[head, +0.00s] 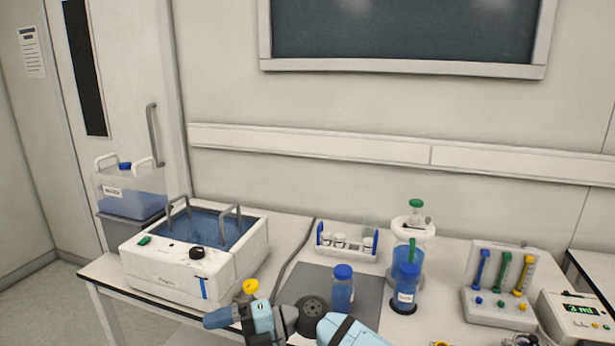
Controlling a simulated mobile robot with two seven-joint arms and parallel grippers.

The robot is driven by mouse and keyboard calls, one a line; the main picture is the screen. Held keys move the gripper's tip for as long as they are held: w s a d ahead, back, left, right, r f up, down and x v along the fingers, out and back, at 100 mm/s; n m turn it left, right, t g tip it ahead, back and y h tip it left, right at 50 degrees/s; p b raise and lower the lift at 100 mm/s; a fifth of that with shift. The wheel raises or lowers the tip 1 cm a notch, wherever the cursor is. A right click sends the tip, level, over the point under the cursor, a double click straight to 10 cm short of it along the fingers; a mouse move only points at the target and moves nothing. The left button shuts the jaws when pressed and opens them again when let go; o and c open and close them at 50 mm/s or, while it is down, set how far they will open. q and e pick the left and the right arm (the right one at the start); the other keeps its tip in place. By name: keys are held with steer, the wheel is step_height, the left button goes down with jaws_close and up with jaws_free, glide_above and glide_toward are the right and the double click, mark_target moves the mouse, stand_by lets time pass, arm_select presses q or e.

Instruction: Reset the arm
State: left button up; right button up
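Light blue and grey links of one of my arms (262,319) show at the bottom centre, over the front part of the bench, with a dark round joint (312,314) and a second light blue link (347,332). The arm is bent and cut off by the lower edge; I cannot tell which arm it is. I make out no fingertips of either gripper. A yellow cap (250,286) shows just above the arm links; what lies below it is hidden, and I cannot tell whether they touch.
A white water bath (165,276) stands left on the bench. Behind my arm are a blue-capped bottle (342,291) on a grey mat (366,285), a vial rack (347,249), a blue vessel (404,291), a pipette stand (496,301) and a "3 ml" device (577,318). A water container (131,195) stands far left.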

steer(key=s+d+f+m+t+h, duration=0.15)
steer(key=d+f+m+t, duration=0.35)
steer(key=d+m+t, duration=0.55)
steer(key=s+d+f+m+t+h, duration=0.1)
steer(key=d+f+m+t+h, duration=0.35)
steer(key=m+t, duration=0.95)
arm_select(q)
steer(key=s+a+f+n+g+y, duration=0.2)
steer(key=s+a+f+n, duration=0.2)
steer(key=s+n, duration=0.7)
steer(key=s+a+f+n+g+y, duration=0.3)
steer(key=s+n, duration=0.5)
steer(key=n, duration=0.6)
arm_select(e)
steer(key=s+d+f+m+g+h, duration=0.7)
steer(key=s+d+f+m+g, duration=0.25)
steer(key=s+d+f, duration=0.75)
arm_select(q)
step_height(320, 180, up, 14)
steer(key=a+p, duration=0.2)
steer(key=p, duration=1.7)
steer(key=shift+s+t+h, duration=0.25)
steer(key=shift+t+h, duration=0.05)
arm_select(e)
step_height(320, 180, up, 16)
steer(key=d+t, duration=0.1)
steer(key=d, duration=0.1)
steer(key=shift+s+d, duration=0.15)
steer(key=shift+s, duration=0.05)
